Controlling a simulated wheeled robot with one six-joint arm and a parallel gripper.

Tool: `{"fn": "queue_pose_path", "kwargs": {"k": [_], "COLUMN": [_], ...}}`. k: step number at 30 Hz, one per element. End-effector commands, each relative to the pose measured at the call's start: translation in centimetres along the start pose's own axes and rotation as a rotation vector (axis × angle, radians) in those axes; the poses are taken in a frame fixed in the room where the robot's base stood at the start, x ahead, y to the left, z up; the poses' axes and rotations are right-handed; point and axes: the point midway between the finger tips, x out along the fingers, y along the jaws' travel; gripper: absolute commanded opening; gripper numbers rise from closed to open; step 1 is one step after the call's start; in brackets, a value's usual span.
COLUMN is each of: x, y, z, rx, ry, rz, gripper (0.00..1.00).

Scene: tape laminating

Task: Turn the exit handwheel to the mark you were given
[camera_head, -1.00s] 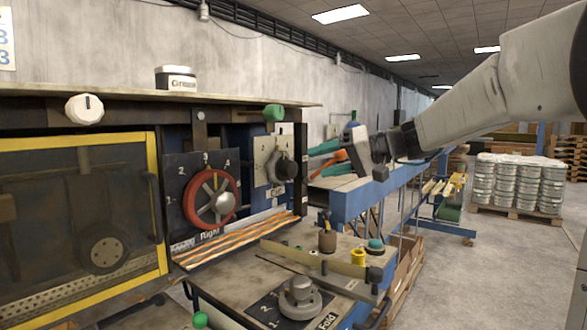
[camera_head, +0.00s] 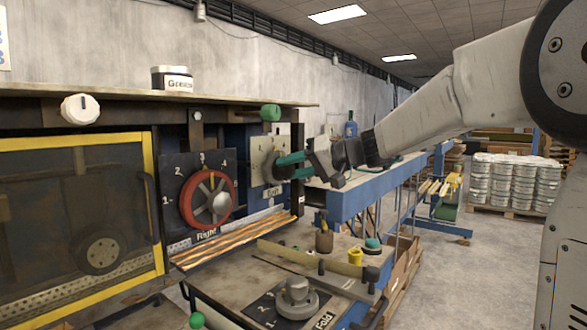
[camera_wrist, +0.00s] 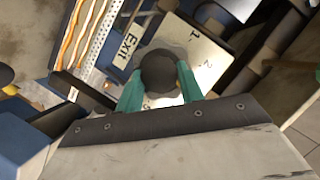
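The exit handwheel (camera_head: 270,166) is a dark round knob on a pale plate at the end of the machine, above an "Exit" label. In the wrist view the dark knob (camera_wrist: 158,73) stands in front of a plate marked "EXIT" with numbers beside it. My gripper (camera_head: 280,167) is at the handwheel, its teal fingers pointing left toward the plate. In the wrist view my gripper's fingers (camera_wrist: 159,80) are spread, one on each side of the knob. Whether they touch its rim is hard to tell. The wheel's pointer is not clear to see.
A red handwheel (camera_head: 206,198) labelled "Right" is left of the exit plate. A lower table (camera_head: 240,274) carries a grey "Fold" knob (camera_head: 297,298), a brown pot and a yellow cylinder. A blue conveyor frame (camera_head: 355,199) runs behind my gripper.

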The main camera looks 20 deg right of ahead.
Motion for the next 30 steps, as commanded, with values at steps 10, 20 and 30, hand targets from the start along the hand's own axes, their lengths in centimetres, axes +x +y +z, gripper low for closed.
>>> {"fn": "queue_pose_path", "kwargs": {"k": [10, 20, 30], "x": [-0.05, -0.08, -0.01], "y": [0.06, 0.28, 0.55], "z": [0.01, 0.01, 0.16], "rx": [0.016, 0.172, 0.463], "ry": [0.0, 0.001, 0.0], "rz": [-0.006, -0.07, -0.19], "gripper": [0.15, 0.15, 0.15]}}
